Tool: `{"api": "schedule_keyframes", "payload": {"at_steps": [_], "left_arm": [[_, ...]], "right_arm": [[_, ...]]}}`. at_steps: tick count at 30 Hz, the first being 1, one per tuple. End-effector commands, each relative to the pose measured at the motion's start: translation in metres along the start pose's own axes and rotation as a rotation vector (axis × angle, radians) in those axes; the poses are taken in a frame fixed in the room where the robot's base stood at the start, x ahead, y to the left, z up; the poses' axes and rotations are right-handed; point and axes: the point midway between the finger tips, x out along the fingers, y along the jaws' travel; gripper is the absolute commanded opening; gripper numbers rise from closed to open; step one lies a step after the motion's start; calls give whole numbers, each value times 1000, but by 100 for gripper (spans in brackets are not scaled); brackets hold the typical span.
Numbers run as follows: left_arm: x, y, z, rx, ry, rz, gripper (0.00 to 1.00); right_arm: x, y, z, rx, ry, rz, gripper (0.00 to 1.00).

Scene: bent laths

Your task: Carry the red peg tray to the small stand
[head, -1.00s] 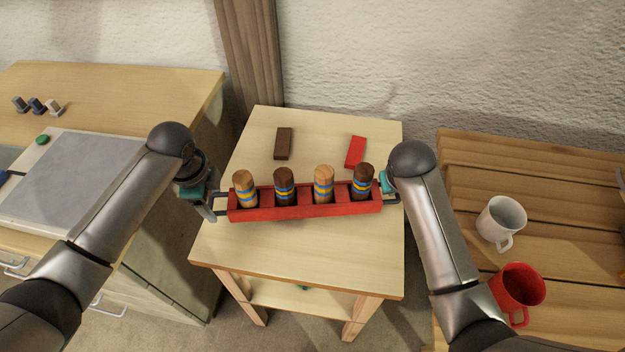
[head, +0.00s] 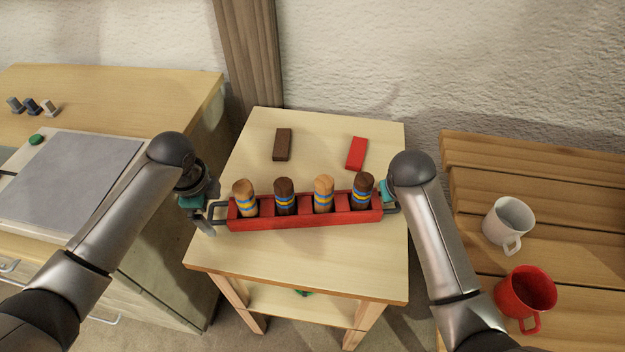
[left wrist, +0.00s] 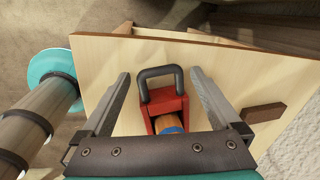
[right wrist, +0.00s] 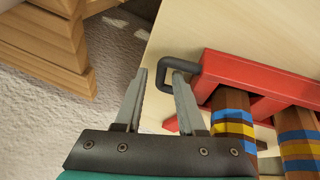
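The red peg tray (head: 305,216) rests level on the pale wooden top of the small stand (head: 320,265). Several striped pegs stand in it, light and dark brown by turns. Its dark left handle (left wrist: 160,72) lies between the wide-spread fingers of my left gripper (left wrist: 160,95), touching neither. My left gripper also shows in the head view (head: 207,222), at the tray's left end. My right gripper (right wrist: 160,85) is open at the right handle (right wrist: 185,62). The handle's outer bar shows between its fingers, with one finger overlapping the loop; contact is unclear.
A dark brown block (head: 283,145) and a red block (head: 356,153) lie behind the tray. A cabinet with a grey panel (head: 75,175) stands left. A slatted bench (head: 540,185) at right holds a white mug (head: 507,224) and a red mug (head: 526,297).

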Motion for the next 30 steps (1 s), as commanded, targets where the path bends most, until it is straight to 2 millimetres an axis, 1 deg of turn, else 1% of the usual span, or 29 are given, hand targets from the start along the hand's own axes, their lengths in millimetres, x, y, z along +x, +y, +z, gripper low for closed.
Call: {"api": "schedule_keyframes", "payload": {"at_steps": [8, 11, 13, 17, 24, 27, 30], "left_arm": [[-1, -1, 0, 0, 1, -2, 100], [-5, -1, 0, 0, 1, -3, 100], [-12, -2, 0, -1, 1, -5, 100], [-32, -2, 0, 1, 1, -6, 100], [-83, -2, 0, 1, 1, -8, 100], [-100, -2, 0, 0, 1, -6, 100], [-112, -1, 0, 0, 1, -4, 100]], "right_arm": [[0, -1, 0, -1, -1, -1, 44], [0, -1, 0, -1, -1, -2, 44], [0, -1, 0, -1, -1, -2, 44], [0, -1, 0, -1, -1, -2, 44], [0, -1, 0, -1, -1, -2, 44], [0, -1, 0, -1, -1, -2, 44], [0, -1, 0, -1, -1, -2, 44]]}}
